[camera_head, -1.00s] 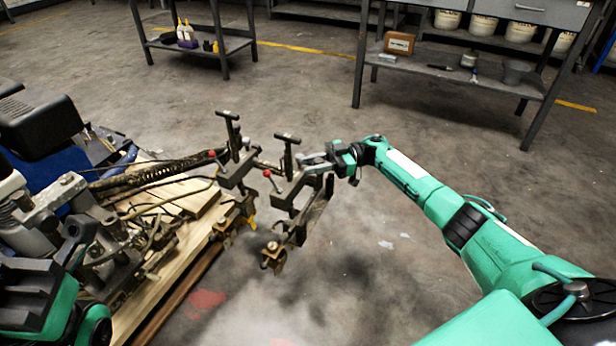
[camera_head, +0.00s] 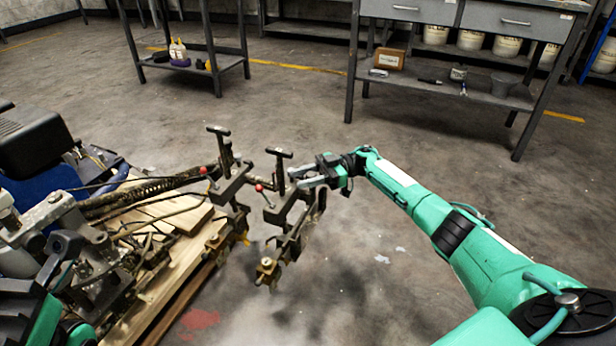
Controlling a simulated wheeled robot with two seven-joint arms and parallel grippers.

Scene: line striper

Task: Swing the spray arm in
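The spray arm (camera_head: 290,243) is a dark, worn metal bracket with a T-handle (camera_head: 279,153), a red-tipped lever and a brass nozzle end (camera_head: 267,270). It hangs over the floor to the right of the line striper (camera_head: 85,235). A similar bracket with its own T-handle (camera_head: 218,131) stands just left of it. My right gripper (camera_head: 298,178) reaches in from the right, its grey fingers at the upper part of the spray arm beside the T-handle. Whether they are closed on it cannot be made out. My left arm shows at the lower left edge; its fingertips are not seen.
The striper sits by pale wooden boards (camera_head: 160,285) at the left. A grey workbench (camera_head: 440,92) with a cardboard box (camera_head: 388,59) and buckets behind stands at the back right. A small shelf cart (camera_head: 200,72) stands at back left. The floor (camera_head: 400,290) between is clear.

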